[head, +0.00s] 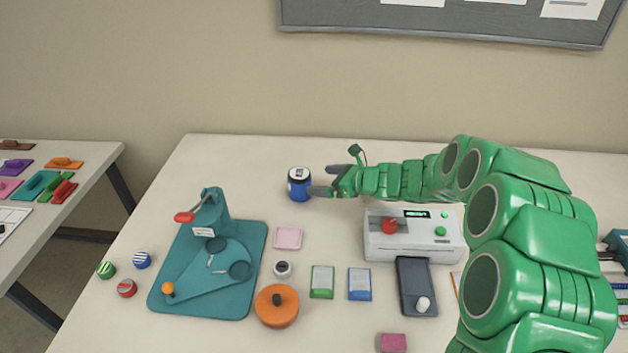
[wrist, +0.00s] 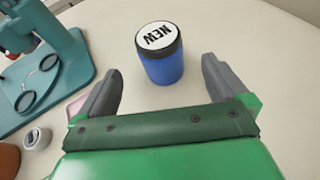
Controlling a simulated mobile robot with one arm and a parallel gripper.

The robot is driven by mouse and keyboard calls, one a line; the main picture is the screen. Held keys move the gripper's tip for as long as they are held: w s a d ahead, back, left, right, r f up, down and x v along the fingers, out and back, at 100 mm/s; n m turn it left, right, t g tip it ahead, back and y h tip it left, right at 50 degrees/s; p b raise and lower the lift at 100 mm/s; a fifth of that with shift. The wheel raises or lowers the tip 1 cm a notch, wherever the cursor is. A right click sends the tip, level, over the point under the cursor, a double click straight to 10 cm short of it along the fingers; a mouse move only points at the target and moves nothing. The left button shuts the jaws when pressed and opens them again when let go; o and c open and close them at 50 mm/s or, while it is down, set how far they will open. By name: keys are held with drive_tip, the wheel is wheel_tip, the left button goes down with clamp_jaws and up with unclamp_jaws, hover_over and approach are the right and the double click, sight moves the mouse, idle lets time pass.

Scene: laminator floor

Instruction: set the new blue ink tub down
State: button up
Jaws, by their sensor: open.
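The new blue ink tub (head: 299,186) stands upright on the table toward the back. It has a dark rim and a white lid, and in the wrist view the lid of the tub (wrist: 162,66) reads "NEW". My gripper (head: 325,181) is open just to the right of the tub in the head view. In the wrist view my gripper's two grey fingers (wrist: 160,88) are spread apart, and the tub stands ahead of them, between their lines. I see no finger closed on the tub.
A teal press (head: 205,262) with a red handle stands at left front. A white machine (head: 414,238) with a red knob sits under my arm. Small pads, an orange-lidded pot (head: 277,306) and striped discs lie in front. The table behind and left of the tub is clear.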

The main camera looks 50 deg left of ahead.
drive_tip(key=shift+w+d+r, duration=0.15)
drive_tip(key=shift+d+r, duration=0.1)
drive_tip(key=shift+d, duration=0.25)
drive_tip(key=s+d+r+n+h, duration=0.2)
drive_tip(key=d+r+n, duration=0.35)
drive_tip(key=d, duration=0.75)
drive_tip(key=s+d+r+n+h, duration=0.25)
drive_tip(key=d+r, duration=0.55)
drive_tip(key=d, duration=0.5)
drive_tip(key=s+d+n+h, duration=0.2)
drive_tip(key=s+d, duration=0.4)
drive_tip(key=d, duration=0.8)
drive_tip(key=s+d+r+n+t+h, duration=0.1)
drive_tip(key=s+d, duration=0.6)
drive_tip(key=d, duration=0.7)
drive_tip(key=s+d+n+t+h, duration=0.1)
drive_tip(key=s+d+n+h, duration=0.2)
drive_tip(key=d, duration=1.1)
drive_tip(key=s+h, duration=0.2)
drive_tip(key=s, duration=0.1)
drive_tip(key=shift+s+r, duration=0.25)
drive_tip(key=shift+s, duration=0.1)
drive_tip(key=shift+h, duration=0.25)
